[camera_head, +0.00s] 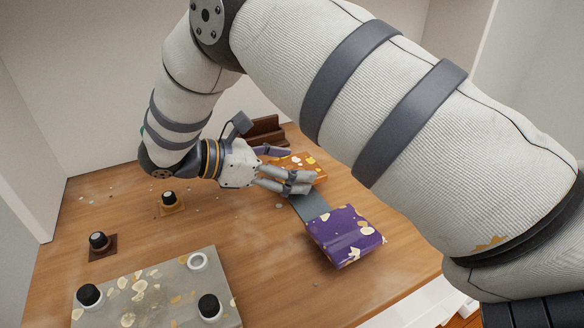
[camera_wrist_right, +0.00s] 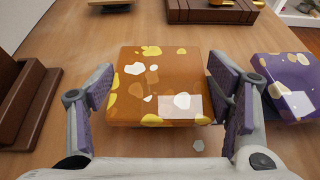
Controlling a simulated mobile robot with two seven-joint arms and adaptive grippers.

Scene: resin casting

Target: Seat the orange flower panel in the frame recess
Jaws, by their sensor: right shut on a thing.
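The orange flower panel (camera_wrist_right: 160,82), with white and yellow flecks, lies between the two finger pads of my right gripper (camera_wrist_right: 163,92) in the right wrist view. The pads press on its left and right sides. In the head view the panel (camera_head: 310,161) shows partly behind the fingers of my right gripper (camera_head: 284,168). I cannot tell whether it touches the table. A dark brown wooden block (camera_wrist_right: 190,14), possibly the frame, is cut off at the top of the wrist view; no recess can be made out. My left gripper is not in view.
A purple flecked panel (camera_head: 343,236) lies close by, with a grey strip (camera_head: 309,207) beside it. A brown stepped stand (camera_head: 265,132) is at the back. A grey board (camera_head: 150,275) with black-capped jars is at front left. My right arm hides the table's right side.

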